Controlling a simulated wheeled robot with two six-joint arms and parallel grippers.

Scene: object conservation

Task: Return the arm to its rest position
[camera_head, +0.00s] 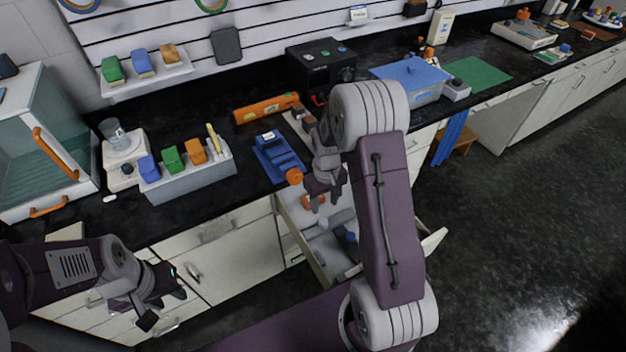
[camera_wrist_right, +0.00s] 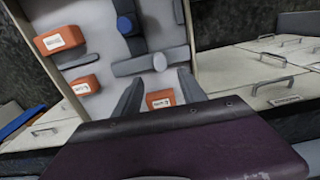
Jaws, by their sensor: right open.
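My right arm reaches up the middle of the head view, with its right gripper (camera_head: 322,204) above an open drawer (camera_head: 316,262). In the right wrist view its two fingers (camera_wrist_right: 158,82) are spread. An orange labelled block (camera_wrist_right: 160,98) shows between and beyond them; it appears to lie in the drawer, not gripped. My left gripper (camera_head: 166,306) is at the lower left of the head view, in front of the closed cabinet fronts. Its fingers are apart and nothing shows between them.
The drawer holds more orange blocks (camera_wrist_right: 62,39) and grey cylinders with blue ends (camera_wrist_right: 125,25). Open floor lies at the right.

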